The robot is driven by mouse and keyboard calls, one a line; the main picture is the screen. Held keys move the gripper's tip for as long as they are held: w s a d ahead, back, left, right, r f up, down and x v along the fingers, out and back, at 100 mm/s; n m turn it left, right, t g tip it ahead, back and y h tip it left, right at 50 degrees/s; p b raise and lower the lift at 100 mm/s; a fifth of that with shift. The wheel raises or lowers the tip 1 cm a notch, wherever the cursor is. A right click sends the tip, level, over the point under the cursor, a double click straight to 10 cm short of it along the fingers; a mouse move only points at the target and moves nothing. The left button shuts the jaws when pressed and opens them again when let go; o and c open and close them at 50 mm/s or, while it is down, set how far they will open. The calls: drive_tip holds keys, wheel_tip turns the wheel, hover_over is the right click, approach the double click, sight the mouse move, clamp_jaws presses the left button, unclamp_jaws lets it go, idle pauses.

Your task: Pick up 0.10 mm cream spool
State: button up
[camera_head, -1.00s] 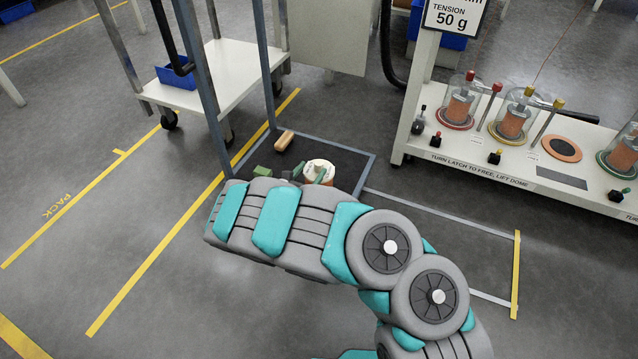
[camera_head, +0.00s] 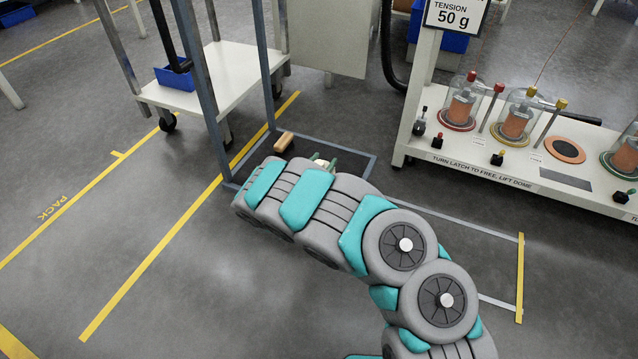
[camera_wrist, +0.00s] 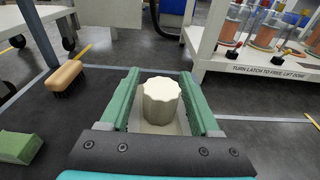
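The cream spool (camera_wrist: 161,98) has a scalloped, knob-like top and stands upright on a pale base in the wrist view. My gripper (camera_wrist: 160,76) has its green fingers on the left and right of the spool. The fingers are open, with a gap visible on each side of it. In the head view only a small bit of the spool (camera_head: 321,162) shows past my arm, near the green fingers. No thickness marking is readable.
A wooden-handled brush (camera_wrist: 64,77) and a green block (camera_wrist: 17,147) lie left of my gripper on the dark mat (camera_head: 345,162). A frame post stands at the mat's left. A white bench (camera_head: 470,165) with domed copper-coloured spools is to the right. A white cart (camera_head: 232,75) is behind left.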

clamp_jaws()
idle(1.1)
